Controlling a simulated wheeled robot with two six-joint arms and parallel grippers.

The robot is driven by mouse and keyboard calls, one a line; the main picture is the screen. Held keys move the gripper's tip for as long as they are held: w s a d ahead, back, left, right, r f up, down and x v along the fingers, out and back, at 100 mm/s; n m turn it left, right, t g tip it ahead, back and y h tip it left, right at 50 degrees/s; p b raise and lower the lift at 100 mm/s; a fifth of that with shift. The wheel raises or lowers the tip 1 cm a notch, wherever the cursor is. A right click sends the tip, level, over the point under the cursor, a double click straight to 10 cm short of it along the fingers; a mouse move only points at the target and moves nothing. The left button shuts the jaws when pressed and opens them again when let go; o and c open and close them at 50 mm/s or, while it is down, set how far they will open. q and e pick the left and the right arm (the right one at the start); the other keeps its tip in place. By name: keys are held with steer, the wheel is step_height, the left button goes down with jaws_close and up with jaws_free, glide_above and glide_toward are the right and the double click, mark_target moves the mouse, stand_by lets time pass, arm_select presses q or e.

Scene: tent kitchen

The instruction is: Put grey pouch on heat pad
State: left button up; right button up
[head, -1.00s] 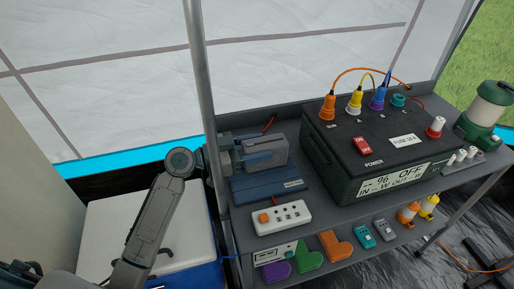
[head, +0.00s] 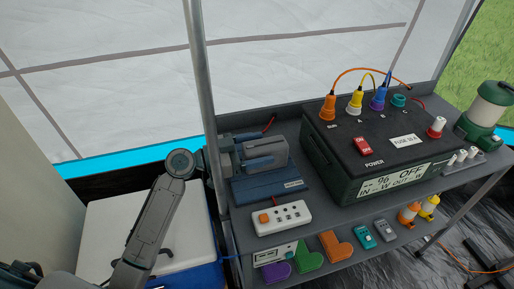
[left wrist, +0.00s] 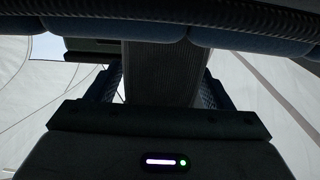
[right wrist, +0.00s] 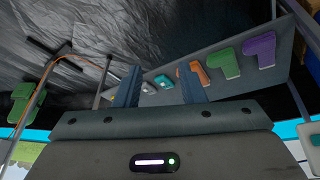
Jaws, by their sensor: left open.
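The grey pouch (head: 278,154) is upright at the back of the blue pad (head: 268,187), which I take for the heat pad. My left gripper (head: 262,155) reaches in from the left, its fingers open on both sides of the pouch. In the left wrist view the grey ribbed pouch (left wrist: 165,75) fills the middle between the fingers, with narrow light gaps beside it. The fingers hide part of the pouch, and I cannot tell if its base rests fully on the pad. My right gripper (right wrist: 160,88) is open and empty in the right wrist view.
A black power box (head: 375,150) with coloured plugs stands right of the pad. A white socket strip (head: 281,217) lies in front. A metal pole (head: 203,90) rises at the shelf's left. A lower shelf holds coloured pieces (head: 308,262). A green lantern (head: 487,112) stands far right.

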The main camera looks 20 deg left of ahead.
mark_target(242, 152)
arm_select(q)
steer(key=shift+s+a, duration=0.2)
steer(key=shift+a, duration=0.1)
steer(key=b+v, duration=0.1)
steer(key=v, duration=0.4)
steer(key=shift+s+a+b, duration=0.15)
steer(key=shift+a+b, duration=0.05)
steer(key=shift+b, duration=0.2)
steer(key=shift+s+a+r, duration=0.1)
steer(key=shift+s+a, duration=0.3)
steer(key=shift+a, duration=0.1)
arm_select(e)
steer(key=shift+w+a+f+t+y, duration=0.4)
steer(key=shift+w+a+f+t, duration=0.35)
steer(key=shift+w+t, duration=0.1)
